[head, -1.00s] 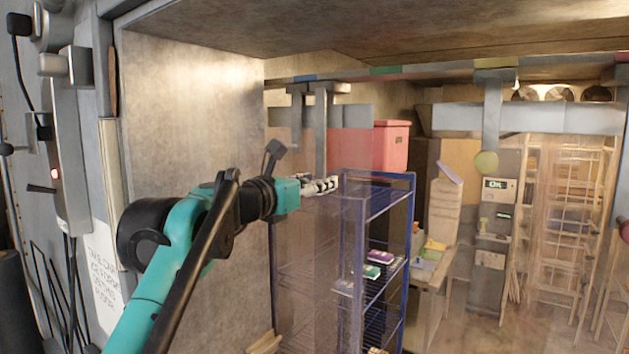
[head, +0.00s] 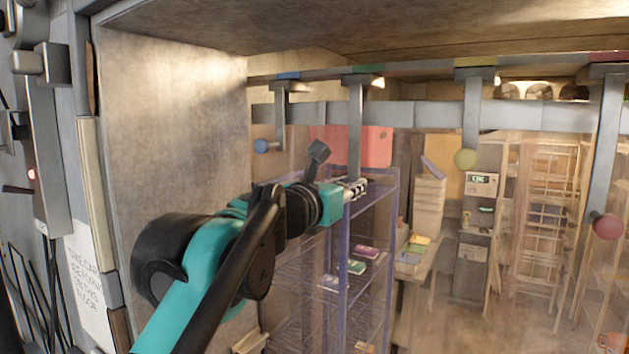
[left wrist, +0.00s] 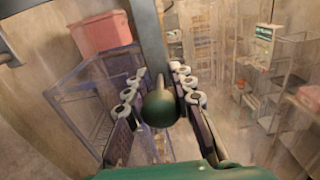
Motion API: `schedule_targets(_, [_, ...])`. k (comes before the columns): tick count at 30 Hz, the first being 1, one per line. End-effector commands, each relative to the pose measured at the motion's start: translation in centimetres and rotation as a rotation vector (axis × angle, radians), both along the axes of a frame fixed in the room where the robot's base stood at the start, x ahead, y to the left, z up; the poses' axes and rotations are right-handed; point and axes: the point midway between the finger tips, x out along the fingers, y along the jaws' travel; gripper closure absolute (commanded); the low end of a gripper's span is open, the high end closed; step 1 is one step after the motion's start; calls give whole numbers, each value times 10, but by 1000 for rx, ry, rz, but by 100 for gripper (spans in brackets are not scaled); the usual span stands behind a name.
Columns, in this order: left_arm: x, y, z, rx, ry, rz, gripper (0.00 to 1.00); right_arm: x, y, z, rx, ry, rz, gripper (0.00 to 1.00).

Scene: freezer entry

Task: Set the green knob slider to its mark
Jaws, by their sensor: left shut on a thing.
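The green knob (left wrist: 160,108) shows in the left wrist view between the finger pads of my left gripper (left wrist: 157,90), which is shut on it. In the head view my left gripper (head: 357,189) is at the lower end of the slider's grey hanging bar (head: 355,130), and the knob is hidden there by the fingers. The bar's top bracket is on the rail, below the green mark (head: 369,69) and slightly toward its left part. I cannot tell if they line up exactly. My right gripper is not in view.
A blue-knob slider (head: 261,146) hangs to the left, a yellow-knob one (head: 465,159) to the right, and a red-knob one (head: 607,227) farther right. A translucent strip curtain hangs below. A blue shelf rack (head: 343,260) stands behind. The rail between green and yellow is clear.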

Motion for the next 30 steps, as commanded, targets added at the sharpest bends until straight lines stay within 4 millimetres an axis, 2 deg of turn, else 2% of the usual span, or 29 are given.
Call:
schedule_targets(1, [-7, -9, 2, -1, 1, -5, 100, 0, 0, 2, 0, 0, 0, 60])
schedule_targets(4, [-13, -17, 2, -1, 1, -3, 100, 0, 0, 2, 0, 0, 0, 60])
schedule_targets(14, [-14, -19, 2, -2, 1, 0, 100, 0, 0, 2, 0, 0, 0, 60])
schedule_targets(15, [-14, -19, 2, -2, 1, 0, 71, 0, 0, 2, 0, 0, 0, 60])
schedule_targets(17, [-14, -19, 2, -1, 1, 0, 56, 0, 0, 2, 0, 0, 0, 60])
schedule_targets(26, [-15, -18, 1, -1, 1, 1, 56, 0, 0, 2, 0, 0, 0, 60])
schedule_targets(30, [-23, -11, 1, 0, 0, 1, 56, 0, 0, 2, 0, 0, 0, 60])
